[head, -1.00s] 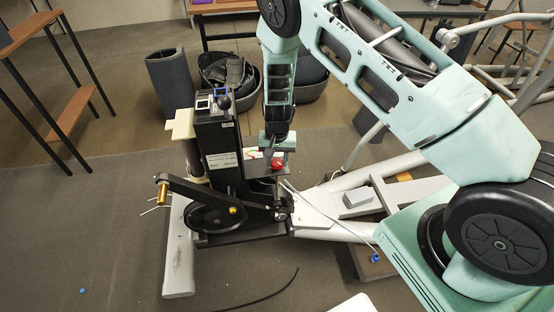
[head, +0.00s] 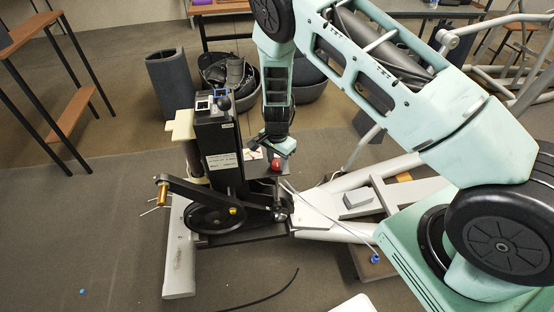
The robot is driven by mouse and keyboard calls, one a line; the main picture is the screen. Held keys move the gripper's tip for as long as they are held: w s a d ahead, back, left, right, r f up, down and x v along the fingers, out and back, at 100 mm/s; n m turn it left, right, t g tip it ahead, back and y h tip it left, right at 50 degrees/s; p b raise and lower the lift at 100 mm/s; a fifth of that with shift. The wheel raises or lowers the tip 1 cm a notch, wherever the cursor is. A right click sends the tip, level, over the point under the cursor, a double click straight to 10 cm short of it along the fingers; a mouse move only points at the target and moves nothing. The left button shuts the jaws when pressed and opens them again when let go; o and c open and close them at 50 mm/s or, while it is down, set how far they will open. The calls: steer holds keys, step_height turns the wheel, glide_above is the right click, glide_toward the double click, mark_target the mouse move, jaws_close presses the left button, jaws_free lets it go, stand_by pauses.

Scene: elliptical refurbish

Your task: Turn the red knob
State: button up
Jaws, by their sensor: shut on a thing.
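The red knob (head: 276,166) is a small round ball shape on the right side of the black elliptical drive unit (head: 219,150), at the picture's centre. My gripper (head: 274,156) points down from above and is shut on the red knob. The gripper body (head: 276,144) sits turned at an angle over it. The fingers are small here, and they and the gripper body hide part of the area around the knob's top.
A crank arm with a brass-coloured pin (head: 162,193) and a black wheel (head: 216,218) stand at the front left. White frame tubes (head: 330,215) run to the right. Black tubs (head: 228,78) stand behind. A wooden step stand (head: 70,120) is far left.

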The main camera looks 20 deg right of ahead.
mark_target(277, 162)
stand_by(0.4)
steer(key=o, duration=1)
steer(key=shift+r, duration=0.15)
step_height(277, 162, up, 17)
steer(key=shift+r+b, duration=0.1)
steer(key=shift+b, duration=0.25)
steer(key=s+a+r+n+y, duration=0.2)
steer(key=s+a+r+n, duration=0.75)
steer(key=s+a, duration=0.4)
steer(key=s+r+n, duration=0.1)
steer(key=s+n, duration=0.2)
steer(key=s, duration=0.3)
steer(key=s+r+n+h, duration=0.1)
steer(key=s+r+n, duration=0.1)
steer(key=s+n, duration=0.2)
steer(key=s+d+r+n, duration=0.1)
steer(key=s+n, duration=0.3)
steer(key=s, duration=0.5)
steer(key=shift+r, duration=0.65)
